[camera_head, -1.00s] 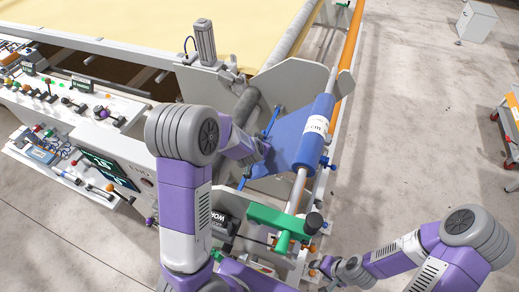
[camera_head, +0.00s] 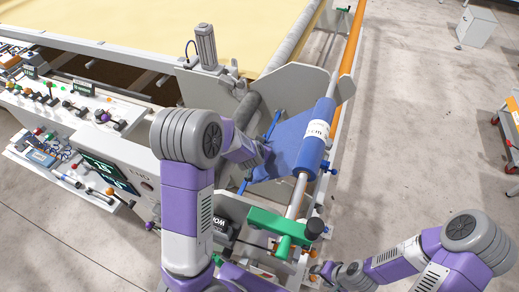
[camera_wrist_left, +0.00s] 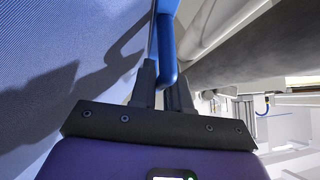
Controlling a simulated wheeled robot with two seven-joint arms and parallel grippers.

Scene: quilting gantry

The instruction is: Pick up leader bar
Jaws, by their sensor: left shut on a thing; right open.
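The leader bar (camera_head: 275,124) shows in the head view as a thin blue rod beside the blue cloth (camera_head: 285,150), which hangs from a blue roll (camera_head: 317,135). My left gripper (camera_head: 264,154) reaches the rod at the cloth's left edge. In the left wrist view, the blue bar (camera_wrist_left: 167,40) passes between the dark fingers of my left gripper (camera_wrist_left: 163,85), which is shut on it. The cloth (camera_wrist_left: 60,80) fills the left of that view. My right gripper (camera_head: 326,270) is open, low in the head view near the machine's end; its fingertips are small.
A green bracket (camera_head: 283,228) stands just below the roll's shaft. Grey end plates (camera_head: 290,88) and a pneumatic cylinder (camera_head: 206,47) stand beyond my left gripper. A control panel (camera_head: 75,105) lies at left.

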